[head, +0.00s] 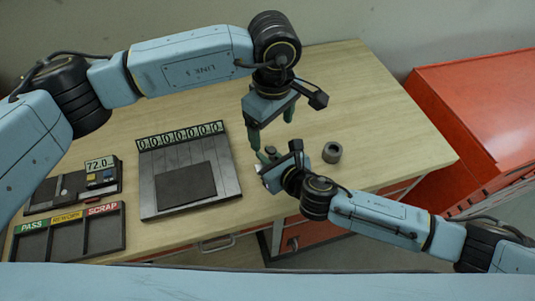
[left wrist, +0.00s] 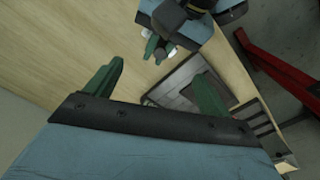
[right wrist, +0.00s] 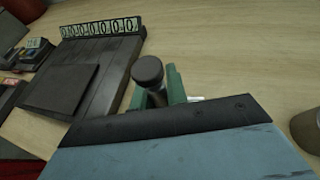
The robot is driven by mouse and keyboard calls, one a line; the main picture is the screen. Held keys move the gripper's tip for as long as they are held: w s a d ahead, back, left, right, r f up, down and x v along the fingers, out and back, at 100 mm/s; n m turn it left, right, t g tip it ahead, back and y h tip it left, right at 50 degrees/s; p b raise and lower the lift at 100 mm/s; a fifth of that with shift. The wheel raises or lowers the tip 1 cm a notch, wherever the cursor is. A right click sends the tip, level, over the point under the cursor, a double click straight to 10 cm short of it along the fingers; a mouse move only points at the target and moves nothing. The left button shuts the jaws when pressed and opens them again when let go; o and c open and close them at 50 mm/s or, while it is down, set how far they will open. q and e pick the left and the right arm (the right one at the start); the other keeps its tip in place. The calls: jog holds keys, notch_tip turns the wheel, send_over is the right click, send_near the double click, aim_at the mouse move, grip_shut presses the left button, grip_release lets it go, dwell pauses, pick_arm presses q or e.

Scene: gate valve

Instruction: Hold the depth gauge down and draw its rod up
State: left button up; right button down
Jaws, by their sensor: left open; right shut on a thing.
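The depth gauge shows in the right wrist view as a dark round-topped cylinder (right wrist: 149,72) between the green fingers of my right gripper (right wrist: 160,88). My right gripper (head: 266,156) is shut on it beside the dark plate; in the head view the gauge is mostly hidden by the gripper. A pale bit shows by the fingers in the left wrist view. My left gripper (head: 272,124) is open and empty, above and behind the right one. Its spread fingers also show in the left wrist view (left wrist: 158,88). I cannot tell the rod from the gauge body.
A dark plate with a row of number tiles (head: 180,138) lies left of the grippers. A grey ring (head: 332,152) stands to the right. A sorting tray (head: 68,232) and a 72.0 display (head: 101,164) are at far left. A red cabinet (head: 475,120) stands right of the table.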

aim_at(272, 149)
pick_arm(q)
jog(key=shift+f, duration=4.5)
jog(key=c, duration=1.1)
